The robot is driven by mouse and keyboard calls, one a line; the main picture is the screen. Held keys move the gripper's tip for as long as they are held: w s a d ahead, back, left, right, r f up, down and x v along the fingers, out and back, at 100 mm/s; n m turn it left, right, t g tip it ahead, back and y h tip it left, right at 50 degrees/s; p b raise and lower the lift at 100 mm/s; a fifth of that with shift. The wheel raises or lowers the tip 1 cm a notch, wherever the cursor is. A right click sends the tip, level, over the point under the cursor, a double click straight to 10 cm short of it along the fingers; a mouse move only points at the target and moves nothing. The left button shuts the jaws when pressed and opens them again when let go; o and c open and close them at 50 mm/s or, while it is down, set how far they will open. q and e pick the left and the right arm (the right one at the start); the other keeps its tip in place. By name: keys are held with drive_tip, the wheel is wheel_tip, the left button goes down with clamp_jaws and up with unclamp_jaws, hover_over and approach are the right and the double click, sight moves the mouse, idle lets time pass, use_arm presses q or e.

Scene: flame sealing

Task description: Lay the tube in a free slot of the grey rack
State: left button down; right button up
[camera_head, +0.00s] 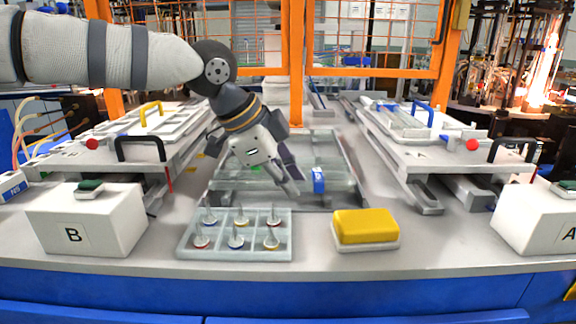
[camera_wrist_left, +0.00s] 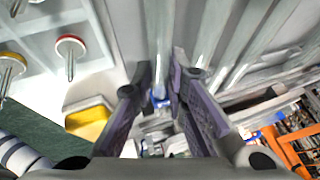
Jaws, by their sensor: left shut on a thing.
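A clear glass tube with a blue band (camera_head: 318,180) lies crosswise at the front of the grey rack (camera_head: 352,150). My left gripper (camera_head: 291,186) reaches down from the upper left and is shut on the tube, just left of the blue band. In the left wrist view the fingers (camera_wrist_left: 160,90) close around the tube (camera_wrist_left: 158,30), and its blue band shows between them. The rack's long parallel ridges (camera_wrist_left: 235,50) run beside it. I cannot tell whether the tube touches the rack or which slots are free. My right gripper is out of view.
A grey tray (camera_head: 184,247) with several pointed pieces stands in front on the left. A yellow sponge (camera_head: 366,225) lies to its right. White boxes B (camera_head: 95,228) and A (camera_head: 535,225) stand at the sides. Lidded fixtures with black handles (camera_head: 140,148) flank the rack.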

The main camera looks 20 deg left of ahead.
use_arm(q)
drive_tip(key=shift+f, duration=0.5)
idle(0.5)
drive_tip(key=c, duration=1.5)
unclamp_jaws()
drive_tip(key=v, duration=1.2)
drive_tip(key=shift+s, duration=0.15)
